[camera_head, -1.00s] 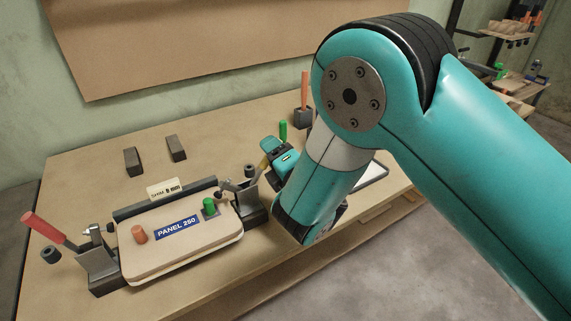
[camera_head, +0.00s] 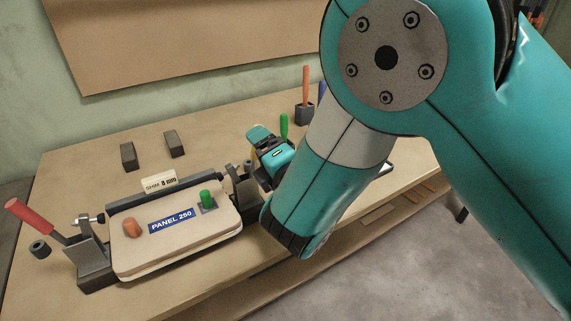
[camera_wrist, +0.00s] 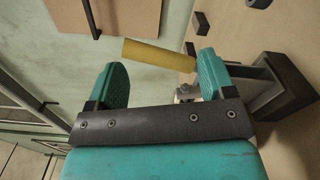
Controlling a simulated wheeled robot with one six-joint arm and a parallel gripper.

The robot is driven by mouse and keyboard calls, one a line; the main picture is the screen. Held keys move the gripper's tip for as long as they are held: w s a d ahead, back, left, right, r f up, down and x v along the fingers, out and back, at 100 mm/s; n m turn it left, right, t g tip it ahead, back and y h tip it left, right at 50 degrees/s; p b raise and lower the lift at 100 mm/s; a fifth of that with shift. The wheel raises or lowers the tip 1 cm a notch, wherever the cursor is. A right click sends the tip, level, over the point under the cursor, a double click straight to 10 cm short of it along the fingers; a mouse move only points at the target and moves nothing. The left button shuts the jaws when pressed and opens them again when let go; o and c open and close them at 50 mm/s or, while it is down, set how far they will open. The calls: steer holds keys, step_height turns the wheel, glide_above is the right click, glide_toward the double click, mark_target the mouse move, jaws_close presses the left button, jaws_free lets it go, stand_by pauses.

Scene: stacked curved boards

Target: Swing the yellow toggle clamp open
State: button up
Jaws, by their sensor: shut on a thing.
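In the head view only a sliver of the handle shows beside my gripper (camera_head: 264,143). My gripper (camera_wrist: 162,80) is shut on the handle. The clamp's grey body (camera_wrist: 262,85) shows at the right of the wrist view.
A panel marked PANEL 250 (camera_head: 185,245) lies in the fixture, with an orange knob (camera_head: 132,229) and a green knob (camera_head: 207,198) on it. A red-handled clamp (camera_head: 90,255) stands at its left. Two dark blocks (camera_head: 128,156) (camera_head: 175,144) lie behind.

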steer(key=shift+s+f+b, duration=0.4)
steer(key=shift+s, duration=0.1)
steer(key=shift+c, duration=1.1)
steer(key=s+d+b, duration=0.1)
steer(key=b, duration=0.1)
steer(key=s+d+r+b, duration=0.1)
steer(key=s+b, duration=0.1)
steer(key=shift+d, duration=0.35)
